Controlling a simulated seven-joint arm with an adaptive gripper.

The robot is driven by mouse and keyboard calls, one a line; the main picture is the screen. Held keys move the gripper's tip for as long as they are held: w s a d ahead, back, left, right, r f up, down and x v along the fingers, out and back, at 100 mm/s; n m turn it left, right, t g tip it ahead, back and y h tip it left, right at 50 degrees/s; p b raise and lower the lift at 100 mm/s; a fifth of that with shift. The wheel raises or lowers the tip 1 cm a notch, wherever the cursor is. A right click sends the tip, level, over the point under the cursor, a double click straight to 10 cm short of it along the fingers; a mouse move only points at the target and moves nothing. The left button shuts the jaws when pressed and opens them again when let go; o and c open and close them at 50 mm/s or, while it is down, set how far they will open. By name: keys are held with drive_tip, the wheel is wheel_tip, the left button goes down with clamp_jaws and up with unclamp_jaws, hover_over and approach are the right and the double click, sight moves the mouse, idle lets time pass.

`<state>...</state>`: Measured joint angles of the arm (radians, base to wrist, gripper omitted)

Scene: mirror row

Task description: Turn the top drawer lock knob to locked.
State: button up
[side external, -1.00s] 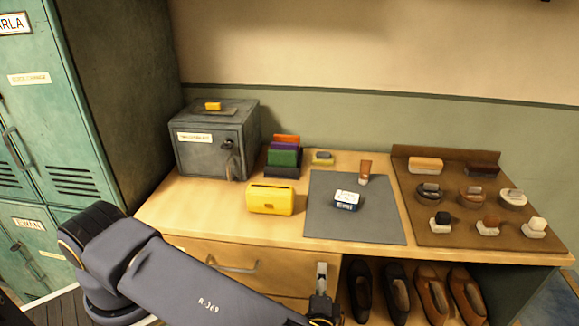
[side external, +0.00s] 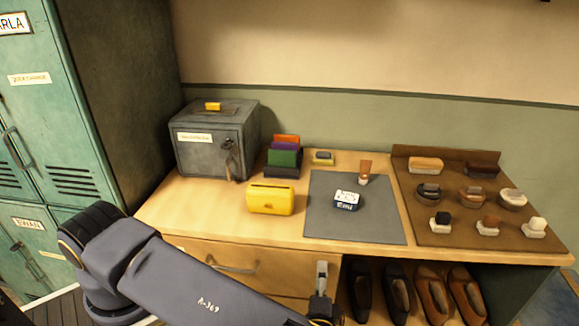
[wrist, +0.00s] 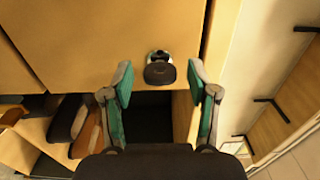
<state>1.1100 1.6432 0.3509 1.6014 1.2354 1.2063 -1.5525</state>
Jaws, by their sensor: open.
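The lock knob (wrist: 160,73) is a dark, rounded piece on a small light metal base, on the light wood drawer front (wrist: 90,35) in the wrist view. My gripper (wrist: 160,68) is open, with one teal-padded finger on each side of the knob and a gap on both sides. No contact shows. In the side view the top drawer (side external: 285,265) is shut, with a metal bar handle (side external: 232,268). The knob's lock marking is not readable.
The bench (side external: 190,208) holds a grey metal box (side external: 207,155), a yellow box (side external: 270,201), a grey mat (side external: 380,225) and a brown brush board (side external: 415,200). Shoes (side external: 397,290) stand in an open bay right of the drawers. Green lockers (side external: 30,130) stand at left.

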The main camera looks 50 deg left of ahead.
drive_tip(key=v, duration=1.2)
